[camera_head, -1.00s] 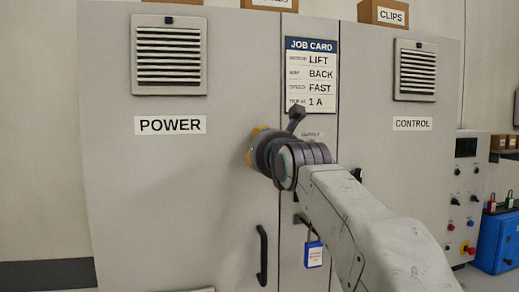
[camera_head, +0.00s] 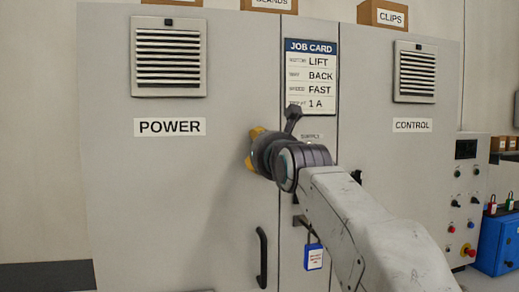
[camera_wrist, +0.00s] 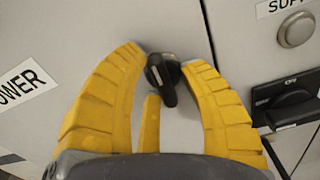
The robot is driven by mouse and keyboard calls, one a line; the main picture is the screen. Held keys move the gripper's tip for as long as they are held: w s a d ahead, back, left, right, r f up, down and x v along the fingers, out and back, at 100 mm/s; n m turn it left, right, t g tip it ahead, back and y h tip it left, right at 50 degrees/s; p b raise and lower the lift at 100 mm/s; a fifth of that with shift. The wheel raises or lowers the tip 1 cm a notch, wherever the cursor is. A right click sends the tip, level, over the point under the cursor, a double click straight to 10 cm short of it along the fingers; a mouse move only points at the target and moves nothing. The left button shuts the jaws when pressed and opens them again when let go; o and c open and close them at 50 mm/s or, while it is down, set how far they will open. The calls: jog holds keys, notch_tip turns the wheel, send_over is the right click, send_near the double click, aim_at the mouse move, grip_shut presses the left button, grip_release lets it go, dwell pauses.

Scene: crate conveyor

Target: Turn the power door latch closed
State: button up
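The POWER door (camera_head: 180,200) is the grey left cabinet door and stands flush in its frame. Its latch, a black knob with a short lever (camera_wrist: 163,78), shows in the wrist view near the door's right seam, its lever pointing down and slightly right. In the head view my gripper and wrist hide the latch. My gripper (camera_wrist: 162,58) has its yellow fingers open on either side of the latch. My gripper also shows side-on in the head view (camera_head: 252,148).
A black door handle (camera_head: 262,256) is below my gripper. A blue padlock tag (camera_head: 313,257) hangs on the narrow middle panel, under a job card (camera_head: 310,77). A black rotary switch (camera_wrist: 290,108) and a round button (camera_wrist: 296,30) are right of my fingers.

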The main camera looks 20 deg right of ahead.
jog(key=shift+o, duration=0.8)
jog(key=shift+s, duration=0.1)
jog(key=s, duration=1.1)
jog(key=shift+s, duration=0.4)
